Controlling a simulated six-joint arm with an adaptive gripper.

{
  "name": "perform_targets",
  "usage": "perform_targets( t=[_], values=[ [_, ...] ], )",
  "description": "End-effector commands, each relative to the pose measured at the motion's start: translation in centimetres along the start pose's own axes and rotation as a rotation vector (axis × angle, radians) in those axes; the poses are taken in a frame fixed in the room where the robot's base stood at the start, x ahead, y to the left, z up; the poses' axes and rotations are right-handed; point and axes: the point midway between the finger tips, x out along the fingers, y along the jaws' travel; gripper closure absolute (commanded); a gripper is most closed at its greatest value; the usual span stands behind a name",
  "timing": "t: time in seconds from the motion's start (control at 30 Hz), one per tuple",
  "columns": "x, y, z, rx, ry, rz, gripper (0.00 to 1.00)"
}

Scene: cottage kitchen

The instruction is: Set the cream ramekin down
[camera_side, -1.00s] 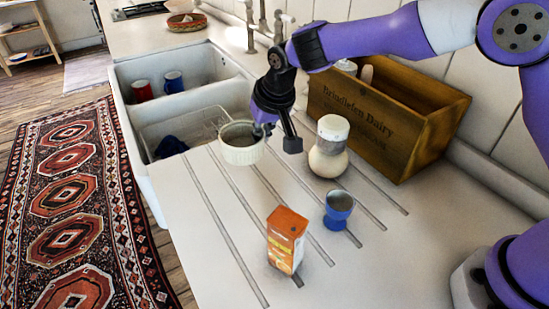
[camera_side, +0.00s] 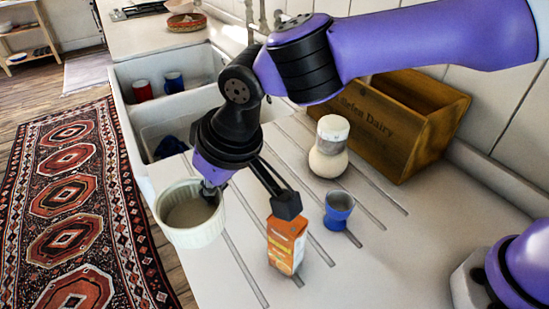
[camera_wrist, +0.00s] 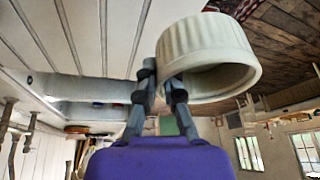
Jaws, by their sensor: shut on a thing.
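The cream ramekin (camera_side: 190,229), a ribbed round dish, hangs in my gripper (camera_side: 242,198) in the side view. It looks roughly upright and raised, overlapping the left edge of the white drainboard (camera_side: 215,285). One fingertip shows at its rim; the other finger stands out to the right, in front of the carton's top. In the wrist view the ramekin (camera_wrist: 205,50) is at the fingertips of my gripper (camera_wrist: 161,88), which is shut on its wall. The exact height above the drainboard cannot be told.
An orange carton (camera_side: 286,246), a blue egg cup (camera_side: 338,211) and a white-topped shaker (camera_side: 328,150) stand on the grooved drainboard. A wooden crate (camera_side: 415,130) is behind them. The sink (camera_side: 205,100) with red and blue mugs lies beyond. The front drainboard is clear.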

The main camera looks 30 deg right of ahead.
Motion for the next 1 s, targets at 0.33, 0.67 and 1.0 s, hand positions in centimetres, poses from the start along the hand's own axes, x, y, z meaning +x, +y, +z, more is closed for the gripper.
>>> perform_targets(
  t=[0.33, 0.67, 1.0],
  values=[
    [6.4, 6.5, -3.3, 0.008, 0.000, 0.003, 1.00],
    [9.8, 7.5, -2.7, 0.004, -0.003, 0.002, 1.00],
    [11.1, 7.6, -2.2, 0.005, 0.000, 0.001, 1.00]
  ],
)
